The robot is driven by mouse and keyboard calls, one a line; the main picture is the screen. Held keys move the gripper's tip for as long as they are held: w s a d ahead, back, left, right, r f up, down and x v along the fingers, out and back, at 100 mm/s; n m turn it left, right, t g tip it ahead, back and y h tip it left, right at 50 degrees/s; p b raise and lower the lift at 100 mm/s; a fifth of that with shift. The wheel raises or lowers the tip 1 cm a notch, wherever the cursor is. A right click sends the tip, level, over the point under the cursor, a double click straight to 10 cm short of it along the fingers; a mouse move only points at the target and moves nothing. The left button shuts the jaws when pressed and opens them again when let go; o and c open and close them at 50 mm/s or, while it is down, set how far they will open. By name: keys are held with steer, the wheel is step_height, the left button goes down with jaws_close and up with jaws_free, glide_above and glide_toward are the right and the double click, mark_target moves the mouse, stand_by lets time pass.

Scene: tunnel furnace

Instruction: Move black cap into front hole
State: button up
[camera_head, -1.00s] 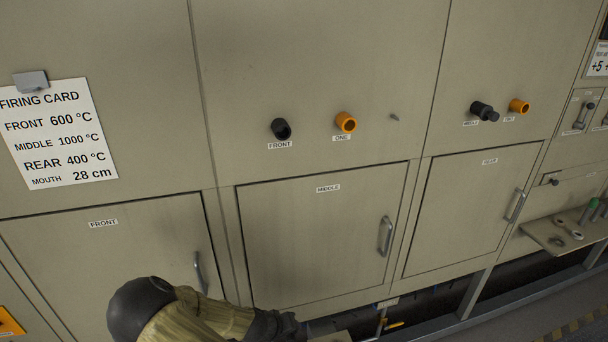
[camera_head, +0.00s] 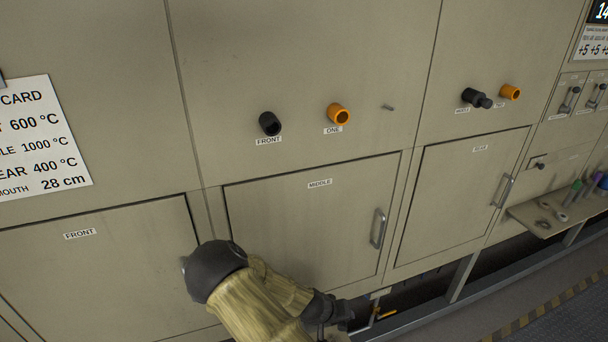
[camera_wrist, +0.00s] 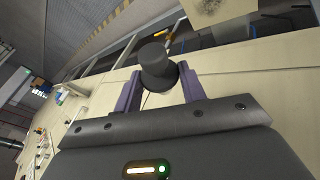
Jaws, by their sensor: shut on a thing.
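The front hole (camera_head: 270,124) is a dark round socket on the beige panel above the label FRONT, and it looks empty in the head view. In the wrist view my gripper (camera_wrist: 163,82) is shut on the black cap (camera_wrist: 156,66), a dark stepped cylinder held between two purple fingers. In the head view my gripper (camera_head: 338,314) is low in the picture, below the middle door and well below and right of the front hole. My arm partly hides the gripper there, and I cannot make out the cap clearly.
An orange socket (camera_head: 339,114) labelled ONE is right of the front hole, with a small peg (camera_head: 388,107) beyond. A black piece (camera_head: 477,98) juts out near another orange socket (camera_head: 510,92). Door handles (camera_head: 378,228) stick out. A shelf (camera_head: 560,212) holds small parts at right.

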steer(key=shift+d, duration=0.45)
steer(key=w+a+r+n+p, duration=0.1)
steer(key=w+a+r+p, duration=0.1)
steer(key=a+r, duration=0.45)
steer(key=w+a+r+n+t+y+p, duration=0.1)
steer(key=a+r+p, duration=0.15)
steer(key=r, duration=0.65)
steer(key=w+a+r+n+p, duration=0.1)
steer(key=w+a+r, duration=0.1)
steer(key=a+r, duration=0.4)
step_height(320, 180, up, 34)
steer(key=s+n+t+y+p, duration=0.1)
steer(key=s+n+p, duration=0.1)
steer(key=p, duration=0.2)
steer(key=shift+s+a, duration=0.25)
